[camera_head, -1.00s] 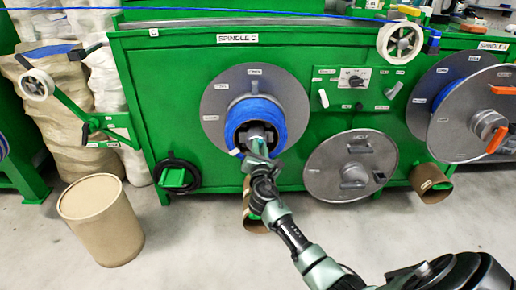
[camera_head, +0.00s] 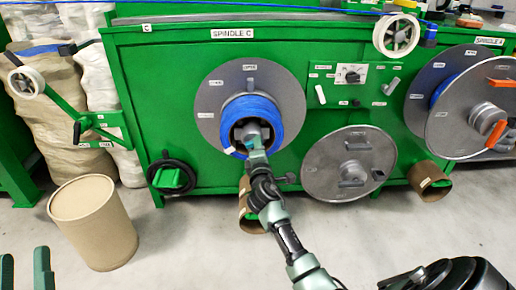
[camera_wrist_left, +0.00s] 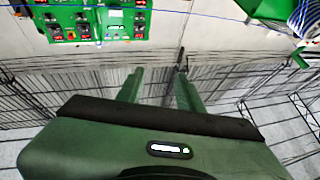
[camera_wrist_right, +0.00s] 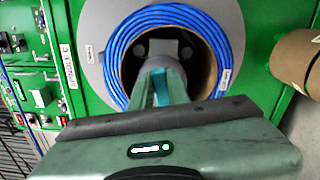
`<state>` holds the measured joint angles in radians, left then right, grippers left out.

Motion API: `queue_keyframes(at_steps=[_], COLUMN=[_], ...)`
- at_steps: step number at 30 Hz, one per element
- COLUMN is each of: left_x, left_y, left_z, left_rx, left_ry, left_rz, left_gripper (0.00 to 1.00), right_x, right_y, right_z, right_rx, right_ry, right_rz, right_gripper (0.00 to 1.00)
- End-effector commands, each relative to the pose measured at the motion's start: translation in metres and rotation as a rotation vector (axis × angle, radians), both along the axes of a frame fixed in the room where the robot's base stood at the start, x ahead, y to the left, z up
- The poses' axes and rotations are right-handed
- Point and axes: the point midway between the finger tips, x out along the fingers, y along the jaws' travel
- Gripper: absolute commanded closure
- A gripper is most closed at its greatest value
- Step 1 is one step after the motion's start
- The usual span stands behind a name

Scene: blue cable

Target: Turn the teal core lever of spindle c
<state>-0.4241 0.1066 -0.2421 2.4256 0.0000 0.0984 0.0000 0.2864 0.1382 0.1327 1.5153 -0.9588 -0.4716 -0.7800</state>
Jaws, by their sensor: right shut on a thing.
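Spindle C carries a blue cable coil (camera_head: 270,107) on a grey disc (camera_head: 291,93); the coil also shows in the right wrist view (camera_wrist_right: 116,60). The teal core lever (camera_wrist_right: 160,86) is in the coil's dark core, mostly hidden by the fingers. My right gripper (camera_head: 257,148) reaches into the front of the core, and in the right wrist view its fingers (camera_wrist_right: 160,90) are shut on the teal lever. My left gripper (camera_head: 24,268) is low at the left edge, far from the spindle. It is open and empty in the left wrist view (camera_wrist_left: 158,88).
A grey flange disc (camera_head: 325,158) leans against the green cabinet (camera_head: 200,175) right of the coil. A brown drum (camera_head: 95,225) stands at left. Cardboard tubes (camera_head: 428,180) are low by the cabinet. Spindle A's reel (camera_head: 455,125) is at right. The floor in front is clear.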

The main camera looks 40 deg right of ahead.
Motion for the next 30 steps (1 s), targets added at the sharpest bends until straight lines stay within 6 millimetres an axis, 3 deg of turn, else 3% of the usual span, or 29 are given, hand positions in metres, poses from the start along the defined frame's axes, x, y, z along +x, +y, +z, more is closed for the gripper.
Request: queue_keyframes(at_steps=[12,29,30], left_x=[-0.027,-0.032,-0.032], left_y=[0.002,0.003,0.003], left_z=[0.034,0.039,0.039], left_rx=[-0.065,-0.075,-0.075], left_ry=[-0.224,-0.259,-0.259], left_rz=[-0.012,-0.014,-0.014], left_gripper=[0.64,0.64,0.64], right_x=[-0.001,-0.001,-0.001], right_y=[-0.001,-0.001,-0.001], right_z=[-0.006,-0.006,-0.006], right_rx=[0.171,0.2,0.2], right_ry=[-0.102,-0.118,-0.118], right_rz=[-0.001,-0.003,-0.002], right_gripper=[1.0,1.0,0.81])
